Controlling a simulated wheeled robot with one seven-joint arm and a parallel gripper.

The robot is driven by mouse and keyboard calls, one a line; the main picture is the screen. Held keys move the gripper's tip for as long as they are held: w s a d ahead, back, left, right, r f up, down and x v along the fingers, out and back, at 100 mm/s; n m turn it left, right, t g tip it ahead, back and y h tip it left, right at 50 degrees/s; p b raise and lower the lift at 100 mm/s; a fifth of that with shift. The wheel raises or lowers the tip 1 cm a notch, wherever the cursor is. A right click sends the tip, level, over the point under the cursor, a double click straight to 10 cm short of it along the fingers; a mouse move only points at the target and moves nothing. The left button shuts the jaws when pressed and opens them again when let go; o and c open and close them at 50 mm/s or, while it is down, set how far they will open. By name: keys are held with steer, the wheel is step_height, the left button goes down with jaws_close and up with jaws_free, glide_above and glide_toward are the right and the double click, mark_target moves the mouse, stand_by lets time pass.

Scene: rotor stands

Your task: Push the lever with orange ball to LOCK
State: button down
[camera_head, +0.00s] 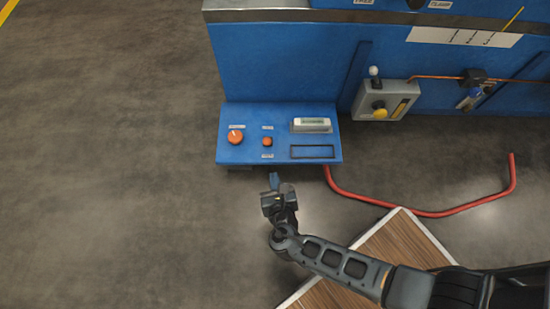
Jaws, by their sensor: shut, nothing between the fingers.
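A small orange ball (267,142), apparently the lever's end, shows on top of the blue control box (225,155). A small white label sits above it and another below it, both too small to read. The lever's shaft is hidden under the ball, so I cannot tell which way it leans. My gripper (273,179) is shut and empty. In the picture it is just below the box's front edge, below the orange ball and apart from it.
A larger orange knob (235,137) is left of the ball. A white-topped device (311,125) and a dark rectangular frame (312,152) are to the right. A grey box (385,100) with a white-ball lever and a red hose (430,213) lie further right. Floor at left is clear.

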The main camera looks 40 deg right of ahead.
mark_target(267, 141)
steer(key=w+d+f+b, duration=0.1)
steer(key=w+d, duration=0.3)
steer(key=w, duration=0.4)
steer(key=shift+w+d+f+b, duration=0.15)
steer(key=shift+w+f+b, duration=0.25)
steer(key=shift+b, duration=0.4)
steer(key=shift+r, duration=0.15)
